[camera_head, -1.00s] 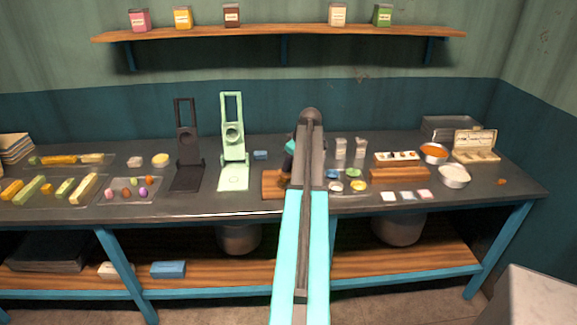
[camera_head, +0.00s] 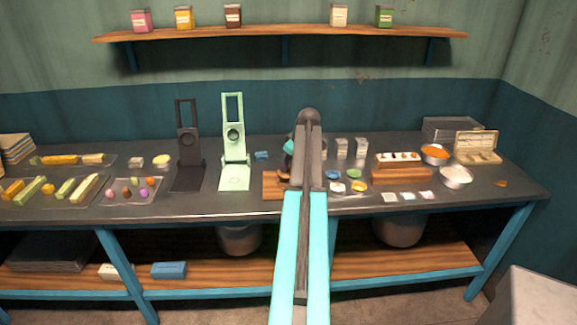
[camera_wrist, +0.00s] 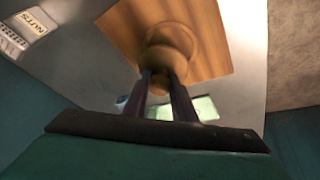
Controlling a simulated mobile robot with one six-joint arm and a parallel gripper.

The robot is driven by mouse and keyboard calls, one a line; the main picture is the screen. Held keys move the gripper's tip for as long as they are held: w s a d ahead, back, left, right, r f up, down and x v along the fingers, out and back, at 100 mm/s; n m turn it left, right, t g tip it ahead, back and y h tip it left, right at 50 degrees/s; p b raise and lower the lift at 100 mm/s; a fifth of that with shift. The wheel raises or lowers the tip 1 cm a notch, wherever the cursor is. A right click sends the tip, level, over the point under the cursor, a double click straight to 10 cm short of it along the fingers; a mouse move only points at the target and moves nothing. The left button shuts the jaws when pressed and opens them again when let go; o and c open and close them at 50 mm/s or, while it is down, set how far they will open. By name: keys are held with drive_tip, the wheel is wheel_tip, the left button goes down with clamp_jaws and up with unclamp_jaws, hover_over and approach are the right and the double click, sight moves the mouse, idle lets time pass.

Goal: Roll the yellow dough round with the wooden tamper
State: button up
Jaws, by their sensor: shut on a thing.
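A wooden tamper (camera_wrist: 172,42) with a round knob shows in the wrist view. My gripper (camera_wrist: 165,80) is shut on it, with the two dark fingers at its knob. The tamper stands over a flat wooden board (camera_wrist: 130,25). In the head view the board (camera_head: 272,186) lies on the bench, partly behind my arm. My gripper and the tamper are mostly hidden behind the arm there. I cannot make out the yellow dough; the tamper or the arm may cover it.
A pale green press (camera_head: 235,150) and a black press (camera_head: 188,150) stand left of the board. Small coloured dishes (camera_head: 358,187) and a wooden block (camera_head: 400,176) lie to the right. A tray of small coloured balls (camera_head: 128,189) is farther left. The bench front is mostly clear.

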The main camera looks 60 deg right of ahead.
drive_tip(key=shift+w+a, duration=0.1)
drive_tip(key=shift+a, duration=0.1)
idle(0.5)
drive_tip(key=shift+a, duration=0.3)
drive_tip(key=shift+s+f, duration=0.15)
drive_tip(key=shift+s, duration=0.4)
idle(0.9)
drive_tip(key=shift+s+d, duration=0.15)
drive_tip(key=shift+d, duration=0.05)
idle(0.4)
wheel_tip(320, 180, up, 8)
drive_tip(key=p, duration=0.3)
idle(1.3)
drive_tip(key=shift+a, duration=0.1)
